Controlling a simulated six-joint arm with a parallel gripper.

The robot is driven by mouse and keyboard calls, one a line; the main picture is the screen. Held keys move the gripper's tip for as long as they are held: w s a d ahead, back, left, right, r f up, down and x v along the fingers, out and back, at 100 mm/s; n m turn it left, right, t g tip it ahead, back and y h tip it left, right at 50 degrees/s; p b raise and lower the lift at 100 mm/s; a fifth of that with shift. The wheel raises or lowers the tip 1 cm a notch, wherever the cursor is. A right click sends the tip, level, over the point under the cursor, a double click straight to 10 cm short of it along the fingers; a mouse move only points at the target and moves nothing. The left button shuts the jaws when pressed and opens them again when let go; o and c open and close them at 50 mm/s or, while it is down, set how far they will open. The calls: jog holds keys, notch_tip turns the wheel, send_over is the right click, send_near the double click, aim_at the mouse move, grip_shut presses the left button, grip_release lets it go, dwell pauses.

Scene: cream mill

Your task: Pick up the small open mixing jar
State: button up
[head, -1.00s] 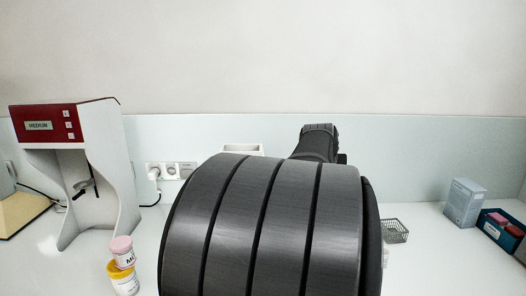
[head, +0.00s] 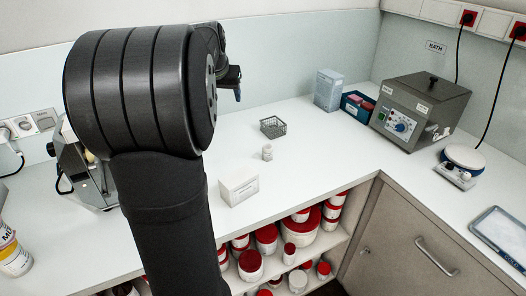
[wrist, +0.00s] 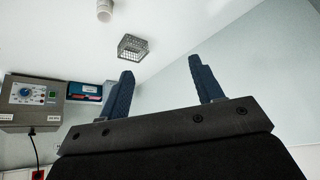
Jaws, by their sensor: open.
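A small whitish jar (head: 267,152) stands upright on the white worktop in front of the wire basket. It also shows at the top edge of the wrist view (wrist: 104,9), partly cut off. It may be the mixing jar; I cannot tell whether its top is open. My gripper (wrist: 160,72) is open, with its two blue fingers apart and nothing between them. In the head view my gripper (head: 237,93) is partly hidden by my arm, above the worktop near the back wall, apart from the jar.
A grey wire basket (head: 272,127) stands behind the jar and a white box (head: 239,187) in front. A grey water bath (head: 419,110), blue tray (head: 357,105), carton (head: 328,90) and scale (head: 461,165) stand at right. Red-lidded tubs (head: 267,236) fill the shelf below. A labelled jar (head: 13,254) is at left.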

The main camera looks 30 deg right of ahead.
aim_at(267, 148)
jog(key=s+d+f+m+g+y, duration=0.2)
jog(key=d+f+m+g, duration=0.35)
jog(key=d, duration=0.65)
jog(key=shift+m+t, duration=0.55)
jog(key=f, duration=0.6)
jog(key=d+f, duration=0.1)
jog(key=f, duration=0.6)
jog(key=w+d+f, duration=0.1)
jog(key=f, duration=0.5)
jog(key=shift+w+f, duration=0.1)
jog(key=shift+f, duration=0.05)
jog(key=c, duration=1)
jog(key=shift+c, duration=0.2)
